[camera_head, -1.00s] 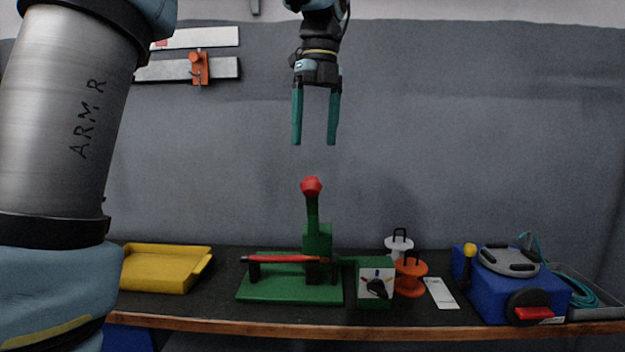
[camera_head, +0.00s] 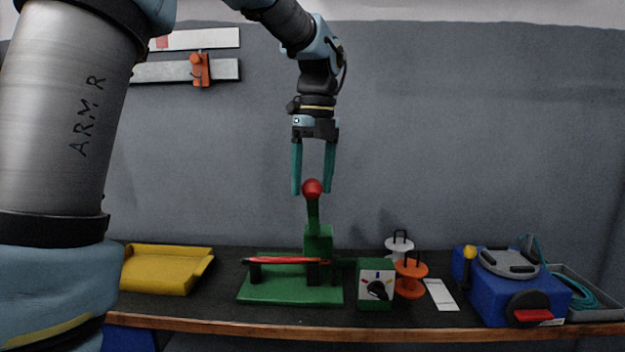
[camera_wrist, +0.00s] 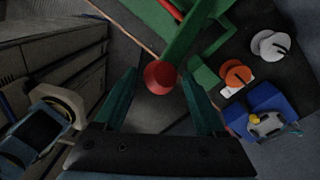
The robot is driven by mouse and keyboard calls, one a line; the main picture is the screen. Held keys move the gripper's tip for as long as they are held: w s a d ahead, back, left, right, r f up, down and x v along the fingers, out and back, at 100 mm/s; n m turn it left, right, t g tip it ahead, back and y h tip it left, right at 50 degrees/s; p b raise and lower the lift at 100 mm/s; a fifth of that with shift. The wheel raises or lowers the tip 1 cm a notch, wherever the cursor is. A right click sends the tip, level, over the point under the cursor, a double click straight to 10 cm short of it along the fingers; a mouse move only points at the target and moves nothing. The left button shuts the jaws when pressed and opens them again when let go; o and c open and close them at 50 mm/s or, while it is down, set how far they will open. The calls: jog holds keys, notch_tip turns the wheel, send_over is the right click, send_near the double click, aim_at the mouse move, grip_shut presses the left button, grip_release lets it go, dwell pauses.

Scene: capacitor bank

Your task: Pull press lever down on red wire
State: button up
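The green press (camera_head: 290,290) stands on the dark bench, its lever (camera_head: 313,212) upright with a red ball knob (camera_head: 312,188) on top. A red wire (camera_head: 285,260) lies across the press supports under the lever. My gripper (camera_head: 312,190) is open, pointing down, with its two teal fingers on either side of the knob. In the wrist view the knob (camera_wrist: 160,77) shows between the open fingertips, with a gap on each side. I cannot tell whether a finger touches it. The red wire is mostly hidden in the wrist view.
A green box with a dial (camera_head: 377,284), an orange spool (camera_head: 410,278) and a white spool (camera_head: 399,244) stand right of the press. A blue machine (camera_head: 490,295) is further right. A yellow tray (camera_head: 160,272) is at left. The bench edge (camera_head: 330,328) runs along the front.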

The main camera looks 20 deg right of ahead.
grip_shut()
dwell(0.3)
dwell(0.4)
